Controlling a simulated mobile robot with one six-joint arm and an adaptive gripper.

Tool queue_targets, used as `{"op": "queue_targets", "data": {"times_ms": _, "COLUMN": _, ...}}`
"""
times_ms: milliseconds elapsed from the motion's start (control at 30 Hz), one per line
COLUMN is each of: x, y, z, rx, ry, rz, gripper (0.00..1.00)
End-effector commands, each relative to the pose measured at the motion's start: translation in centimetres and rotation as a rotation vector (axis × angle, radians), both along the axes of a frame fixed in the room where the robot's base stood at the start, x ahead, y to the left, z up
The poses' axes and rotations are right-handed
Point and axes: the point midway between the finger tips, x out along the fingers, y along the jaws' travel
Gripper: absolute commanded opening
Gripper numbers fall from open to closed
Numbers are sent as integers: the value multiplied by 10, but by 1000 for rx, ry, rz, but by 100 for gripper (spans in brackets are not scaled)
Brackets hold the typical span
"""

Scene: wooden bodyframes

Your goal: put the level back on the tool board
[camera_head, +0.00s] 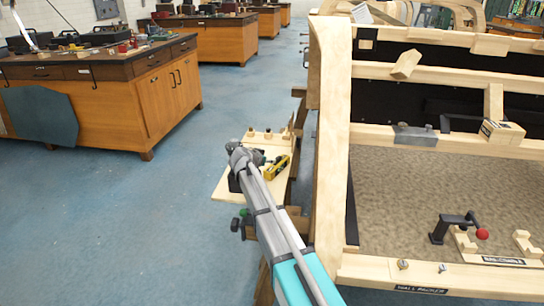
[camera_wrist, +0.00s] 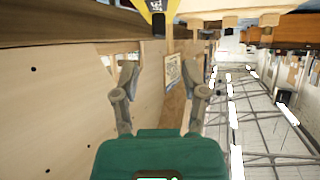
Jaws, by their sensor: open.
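A yellow and black tool (camera_head: 277,167), which looks like the level, lies slanted on the pale wooden tool board (camera_head: 222,188) beside the bench frame. Whether it sits in a holder I cannot tell. In the wrist view a yellow piece (camera_wrist: 157,7) shows at the top edge, cut off by the frame; it may be the same tool. My gripper (camera_wrist: 161,80) is open, with nothing between its fingers. In the head view my arm reaches over the board, just left of the yellow tool, and hides part of the board; the fingertips are not clear there.
The large wooden bodyframe (camera_head: 331,150) stands close on the right, with a grey block (camera_head: 415,136) and a small box (camera_head: 501,132) on its beam. A cabinet bench (camera_head: 110,100) stands far left. Blue floor between is open.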

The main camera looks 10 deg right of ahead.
Motion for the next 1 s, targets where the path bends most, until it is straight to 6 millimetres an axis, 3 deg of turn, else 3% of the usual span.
{"op": "queue_targets", "data": {"times_ms": 300, "x": -21, "y": 18, "z": 16, "rx": 1, "ry": -1, "rz": 0, "gripper": 57}}
{"op": "queue_targets", "data": {"times_ms": 1000, "x": -22, "y": 19, "z": 16, "rx": 0, "ry": 0, "rz": -1, "gripper": 57}}
